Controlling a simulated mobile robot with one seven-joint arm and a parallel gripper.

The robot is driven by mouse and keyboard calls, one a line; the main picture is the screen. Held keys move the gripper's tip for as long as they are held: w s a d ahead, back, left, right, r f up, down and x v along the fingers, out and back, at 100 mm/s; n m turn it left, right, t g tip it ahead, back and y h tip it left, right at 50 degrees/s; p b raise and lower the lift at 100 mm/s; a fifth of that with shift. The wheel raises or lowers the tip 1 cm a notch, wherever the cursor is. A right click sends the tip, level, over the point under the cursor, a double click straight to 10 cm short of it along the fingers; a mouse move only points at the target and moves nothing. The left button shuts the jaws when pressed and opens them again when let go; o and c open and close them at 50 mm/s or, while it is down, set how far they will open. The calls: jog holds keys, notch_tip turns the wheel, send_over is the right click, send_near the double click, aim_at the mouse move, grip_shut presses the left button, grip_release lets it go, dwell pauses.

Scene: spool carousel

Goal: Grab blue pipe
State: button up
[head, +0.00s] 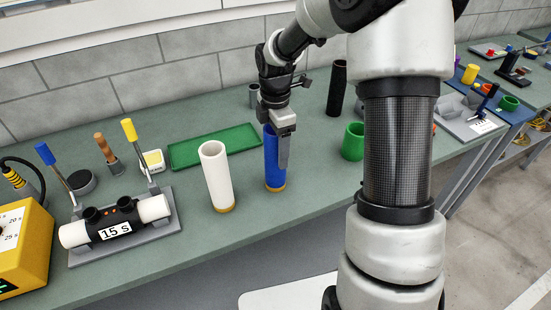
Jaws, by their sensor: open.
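The blue pipe (272,168) stands upright on the green bench top, with a tan ring at its base. My gripper (277,143) points down over its upper part. The jaws are open, and one finger shows in front of the pipe's right side. The far finger and the pipe's top rim are partly hidden by the gripper, so I cannot tell whether the fingers touch the pipe.
A white pipe (215,174) stands left of the blue one. A green tray (213,145) lies behind. A green cup (353,142) and a black pipe (337,88) stand right. A fixture labelled "15 s" (115,232) and a yellow box (25,248) are left.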

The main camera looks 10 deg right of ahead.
jog(key=shift+f, duration=1.6)
jog(key=shift+r, duration=0.1)
jog(key=c, duration=1.4)
